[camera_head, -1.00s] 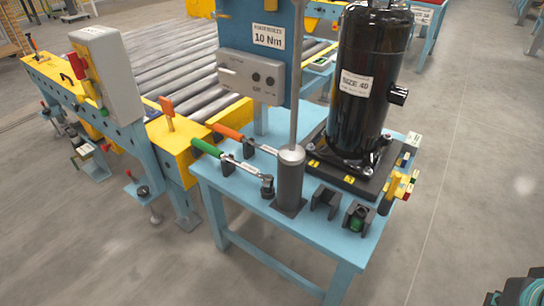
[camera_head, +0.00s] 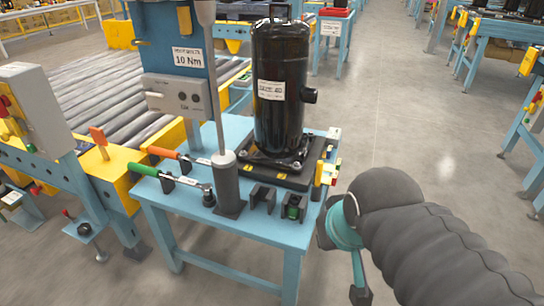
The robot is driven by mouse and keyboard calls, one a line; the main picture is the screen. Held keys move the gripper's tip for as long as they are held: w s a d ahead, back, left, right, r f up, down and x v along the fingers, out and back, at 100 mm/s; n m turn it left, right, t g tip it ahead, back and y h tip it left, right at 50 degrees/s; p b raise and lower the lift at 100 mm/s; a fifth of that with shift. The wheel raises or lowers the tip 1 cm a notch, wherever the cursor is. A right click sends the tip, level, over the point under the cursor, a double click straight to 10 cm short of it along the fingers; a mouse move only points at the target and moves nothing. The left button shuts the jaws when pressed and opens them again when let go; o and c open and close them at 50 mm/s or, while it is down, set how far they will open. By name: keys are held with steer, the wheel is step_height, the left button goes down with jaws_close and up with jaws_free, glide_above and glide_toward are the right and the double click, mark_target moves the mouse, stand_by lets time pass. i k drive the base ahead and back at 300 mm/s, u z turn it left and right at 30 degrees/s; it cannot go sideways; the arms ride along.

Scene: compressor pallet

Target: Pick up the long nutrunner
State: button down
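Two long handled tools lie side by side in dark cradles on the left of the blue table (camera_head: 215,228). One has a green handle (camera_head: 143,170) and a metal shaft that ends in a dark socket-like head (camera_head: 208,195). The other, behind it, has an orange handle (camera_head: 163,153); its shaft runs right, toward a grey post. I cannot tell which one is the long nutrunner. My arm in its grey sleeve enters from the lower right, with teal parts at its end, right of the table and apart from both tools. I cannot make out gripper fingers.
A black compressor (camera_head: 281,88) stands on a dark base at the table's back right. A grey post (camera_head: 228,185) rises beside the tools, and a blue panel (camera_head: 178,35) stands behind them. Dark holders (camera_head: 263,197) sit at the front. A yellow-framed roller conveyor (camera_head: 100,75) lies left.

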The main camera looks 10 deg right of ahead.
mark_target(205, 10)
steer(key=u, duration=2.15)
steer(key=k, duration=0.9)
steer(key=z, duration=1.65)
steer(key=i, duration=0.5)
